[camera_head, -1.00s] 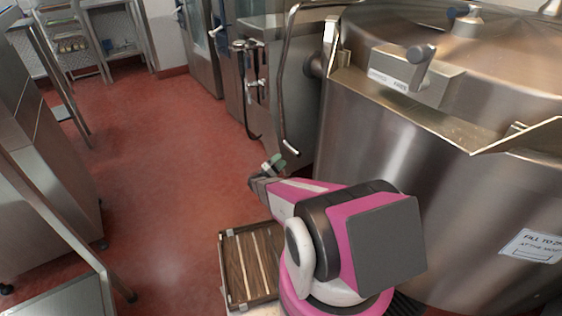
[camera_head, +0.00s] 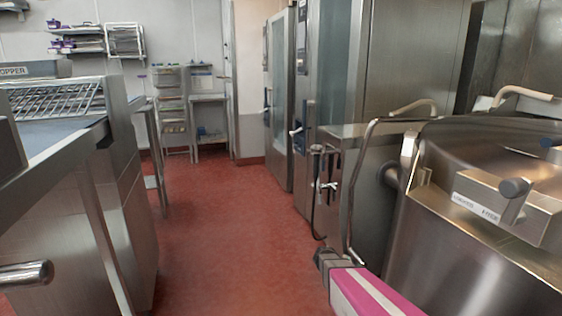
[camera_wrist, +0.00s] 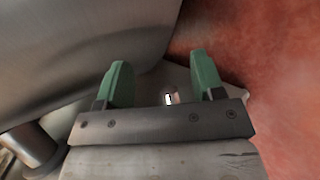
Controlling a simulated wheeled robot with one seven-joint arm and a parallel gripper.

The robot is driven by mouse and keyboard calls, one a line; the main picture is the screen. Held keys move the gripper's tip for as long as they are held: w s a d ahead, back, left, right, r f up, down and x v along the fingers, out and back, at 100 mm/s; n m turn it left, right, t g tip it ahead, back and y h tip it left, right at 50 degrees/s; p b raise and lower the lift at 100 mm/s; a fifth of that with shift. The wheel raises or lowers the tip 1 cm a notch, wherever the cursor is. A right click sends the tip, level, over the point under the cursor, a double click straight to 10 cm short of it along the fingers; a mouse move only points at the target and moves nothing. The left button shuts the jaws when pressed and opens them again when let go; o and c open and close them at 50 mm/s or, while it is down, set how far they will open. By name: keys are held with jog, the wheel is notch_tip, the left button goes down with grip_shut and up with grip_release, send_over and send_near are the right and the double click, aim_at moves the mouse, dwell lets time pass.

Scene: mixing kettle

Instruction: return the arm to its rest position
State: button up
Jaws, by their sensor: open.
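My gripper (camera_wrist: 162,78) shows in the wrist view with its two green fingers spread apart and nothing between them. In the head view my pink and white arm enters at the bottom, right of centre, and points away from me; the fingers cannot be made out there. The large steel kettle (camera_head: 455,265) stands to the right of my arm. In the wrist view a curved steel surface fills the upper left, beside the fingers, and red floor shows on the right.
Red floor (camera_head: 225,250) forms a clear aisle left of my arm. A steel counter (camera_head: 125,190) borders it on the left. A bent pipe (camera_head: 357,190) and a hose fitting (camera_head: 318,190) stand just beyond my arm. Tall steel ovens (camera_head: 335,70) line the right; shelving (camera_head: 175,110) stands at the back.

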jog(key=s+a+r+t+y, duration=0.2)
jog(key=s+a+r+y, duration=0.9)
jog(key=a+y, duration=0.1)
jog(key=shift+a, duration=0.65)
